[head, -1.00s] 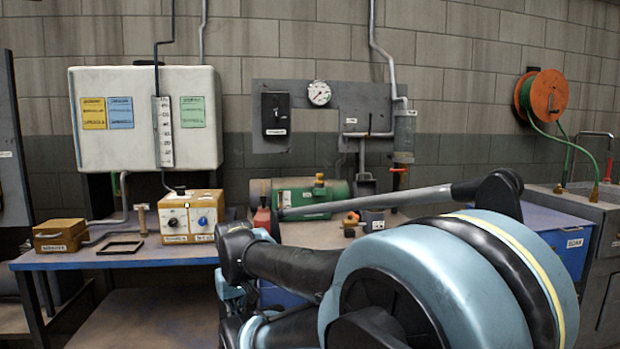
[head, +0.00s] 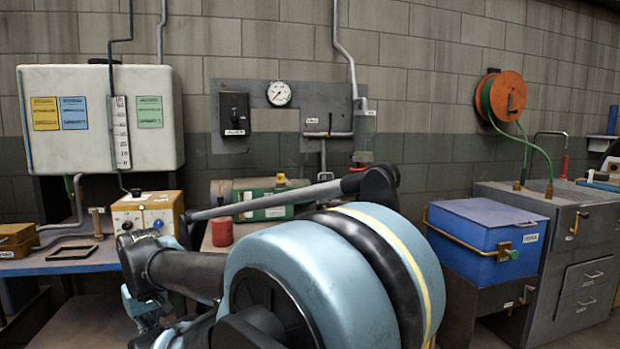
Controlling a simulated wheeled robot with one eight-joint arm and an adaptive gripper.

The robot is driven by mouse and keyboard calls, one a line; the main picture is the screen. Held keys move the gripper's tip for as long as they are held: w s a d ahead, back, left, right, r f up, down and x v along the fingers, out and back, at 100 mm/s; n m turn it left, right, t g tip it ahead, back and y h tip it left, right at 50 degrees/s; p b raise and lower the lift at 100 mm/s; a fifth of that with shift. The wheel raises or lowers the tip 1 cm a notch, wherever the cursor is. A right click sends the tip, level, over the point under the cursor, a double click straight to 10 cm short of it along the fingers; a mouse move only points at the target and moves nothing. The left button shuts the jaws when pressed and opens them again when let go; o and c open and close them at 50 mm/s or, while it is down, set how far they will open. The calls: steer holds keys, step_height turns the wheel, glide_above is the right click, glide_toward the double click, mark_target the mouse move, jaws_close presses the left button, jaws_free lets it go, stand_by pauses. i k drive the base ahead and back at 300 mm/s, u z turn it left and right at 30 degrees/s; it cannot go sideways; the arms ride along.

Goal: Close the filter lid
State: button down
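I cannot make out for sure which thing is the filter or its lid. A clear cylinder (head: 364,137) hangs on the wall at the end of a grey pipe, partly hidden by my arm. A blue box (head: 487,238) with a closed-looking lid, a brass bar and a white label stands right of my arm. A green tank (head: 262,198) lies on the bench behind my arm. My folded arm fills the lower middle of the head view. I cannot pick out my gripper there.
A blue bench (head: 95,262) at left holds a yellow box with knobs (head: 143,212), a black frame (head: 72,253) and a wooden box (head: 17,240). A red can (head: 222,233) stands behind my arm. A grey cabinet with sink (head: 565,245) stands at right.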

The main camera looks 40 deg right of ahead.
mark_target(327, 188)
steer(key=z, duration=0.05)
steer(key=k, duration=1.45)
steer(key=z, duration=0.55)
steer(key=i, duration=1.05)
steer(key=u, duration=0.05)
